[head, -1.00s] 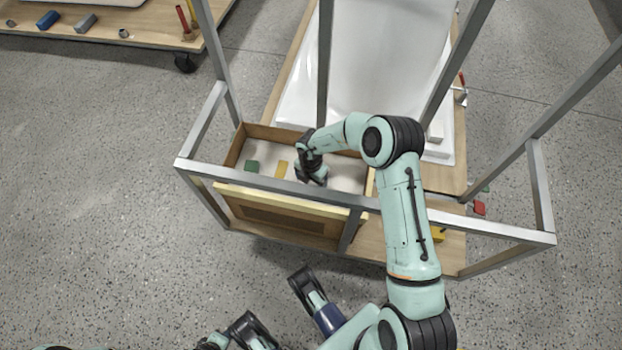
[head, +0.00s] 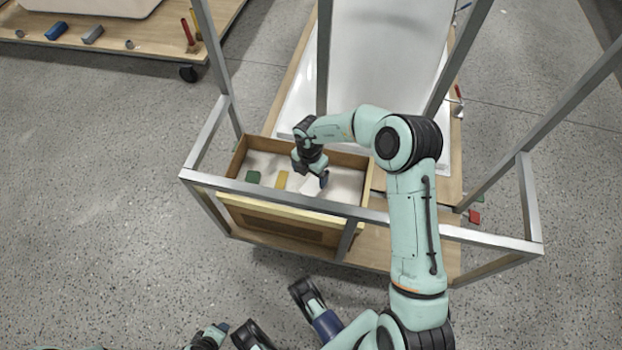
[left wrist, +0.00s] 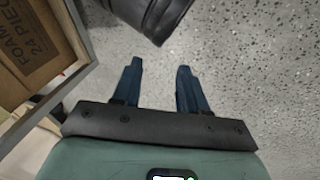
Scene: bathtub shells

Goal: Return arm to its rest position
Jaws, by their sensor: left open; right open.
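My right arm reaches over the frame rail in the head view. Its gripper (head: 322,182) is open and tilted over the open wooden drawer (head: 238,160), with no object seen between its fingers. The drawer holds a green block (head: 253,177) and a yellow block (head: 282,180) on a pale floor. My left gripper (left wrist: 158,64) shows in the left wrist view, open and empty, its blue fingers above the speckled floor.
A grey metal frame (head: 480,237) surrounds the drawer, with uprights near my right arm. A white tub shell (head: 385,60) stands behind. A red block (head: 475,217) lies at right.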

